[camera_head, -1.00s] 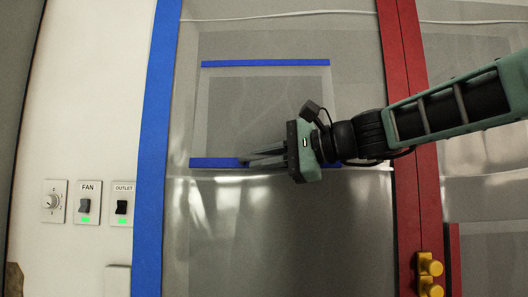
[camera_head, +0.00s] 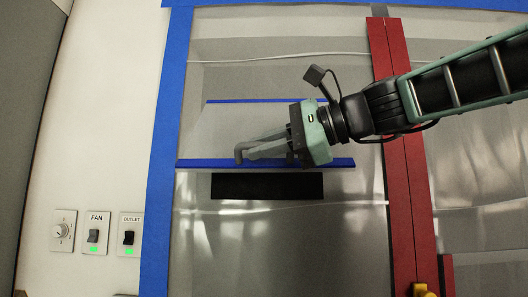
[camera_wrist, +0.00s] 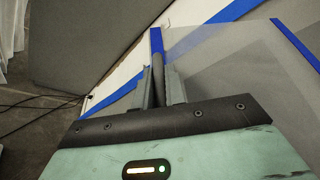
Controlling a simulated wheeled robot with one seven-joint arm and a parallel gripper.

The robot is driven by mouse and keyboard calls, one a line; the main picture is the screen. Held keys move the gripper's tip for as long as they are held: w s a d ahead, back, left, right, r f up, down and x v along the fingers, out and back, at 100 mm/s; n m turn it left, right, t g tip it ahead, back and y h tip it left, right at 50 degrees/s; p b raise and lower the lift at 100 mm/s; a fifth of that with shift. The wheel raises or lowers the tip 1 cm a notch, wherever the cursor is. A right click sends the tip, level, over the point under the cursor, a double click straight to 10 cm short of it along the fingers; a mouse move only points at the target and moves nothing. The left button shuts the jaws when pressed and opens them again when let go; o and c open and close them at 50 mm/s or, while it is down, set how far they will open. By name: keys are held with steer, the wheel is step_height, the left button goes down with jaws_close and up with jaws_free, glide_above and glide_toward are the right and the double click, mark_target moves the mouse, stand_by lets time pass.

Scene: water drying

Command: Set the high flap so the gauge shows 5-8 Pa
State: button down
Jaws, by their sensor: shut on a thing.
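The high flap (camera_head: 225,124) is a grey see-through sheet with a thin blue strip along its top and a blue strip (camera_head: 340,163) along its lower edge. It is tilted out at the bottom, and a black opening (camera_head: 268,186) shows below it. My gripper (camera_head: 243,152) is at the flap's lower edge, left of its middle. In the wrist view its fingers (camera_wrist: 158,85) are shut around a dark grey bar (camera_wrist: 158,68) by the flap's blue edge. The gauge is not in view.
A white wall at left carries a dial (camera_head: 62,230), a FAN switch (camera_head: 94,236) and an OUTLET switch (camera_head: 129,237), both switches with green lights. Blue tape (camera_head: 163,130) and a red strip (camera_head: 412,200) run down the sheeting. Dark cables (camera_wrist: 35,92) lie at left in the wrist view.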

steer(key=shift+r, duration=0.15)
steer(key=c, duration=1.5)
jaws_free()
steer(key=shift+s, duration=0.15)
steer(key=shift+o, duration=0.2)
steer(key=shift+d, duration=0.1)
steer(key=shift+d+b, duration=0.25)
steer(key=shift+b, duration=0.05)
steer(key=b+v, duration=0.6)
steer(key=v, duration=1)
steer(key=shift+s+d+r, duration=0.15)
steer(key=shift+s+d, duration=0.05)
steer(key=shift+d, duration=0.1)
